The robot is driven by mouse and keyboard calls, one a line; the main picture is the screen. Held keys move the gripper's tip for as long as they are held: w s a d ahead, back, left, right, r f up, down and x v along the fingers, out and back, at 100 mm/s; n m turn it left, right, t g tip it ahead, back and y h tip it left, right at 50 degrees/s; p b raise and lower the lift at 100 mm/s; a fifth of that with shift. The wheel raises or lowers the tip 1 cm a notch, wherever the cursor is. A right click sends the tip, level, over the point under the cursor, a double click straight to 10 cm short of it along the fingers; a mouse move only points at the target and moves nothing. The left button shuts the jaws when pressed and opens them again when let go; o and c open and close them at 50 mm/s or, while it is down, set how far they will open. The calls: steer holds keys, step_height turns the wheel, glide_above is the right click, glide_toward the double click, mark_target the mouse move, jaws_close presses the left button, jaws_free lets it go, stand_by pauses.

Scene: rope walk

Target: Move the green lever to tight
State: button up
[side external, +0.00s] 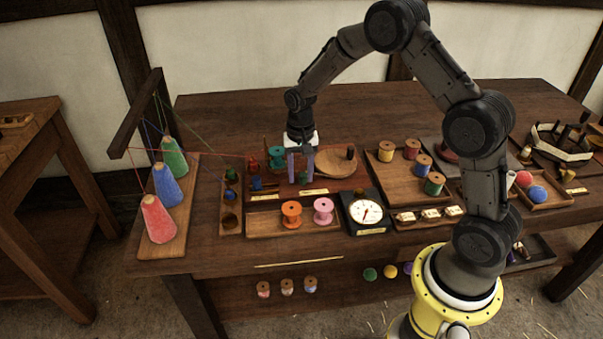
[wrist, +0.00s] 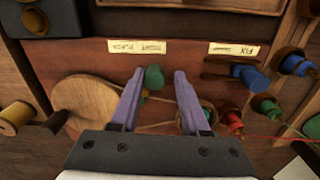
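The green lever's round knob (wrist: 154,77) shows in the wrist view between my two purple fingertips, nearer the left one. I cannot tell whether a finger touches it. My gripper (wrist: 157,76) is open and points down at the reddish-brown board. In the side external view my gripper (side external: 300,176) is low over the board, and its fingers mostly hide the lever. A pale label plate (wrist: 137,46) lies beside the knob; its small words are upside down and hard to read. I cannot tell which setting the lever stands at.
A blue lever (wrist: 250,75) sits near a second label (wrist: 234,48). A wooden disc (side external: 336,162) lies close to my gripper, with a teal spool (side external: 277,155) on the other side. Orange (side external: 291,212) and pink (side external: 323,209) spools and a dial (side external: 366,211) stand in front.

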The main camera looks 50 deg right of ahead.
steer(key=shift+s+d, duration=0.1)
steer(key=shift+s, duration=0.1)
steer(key=shift+r, duration=3.55)
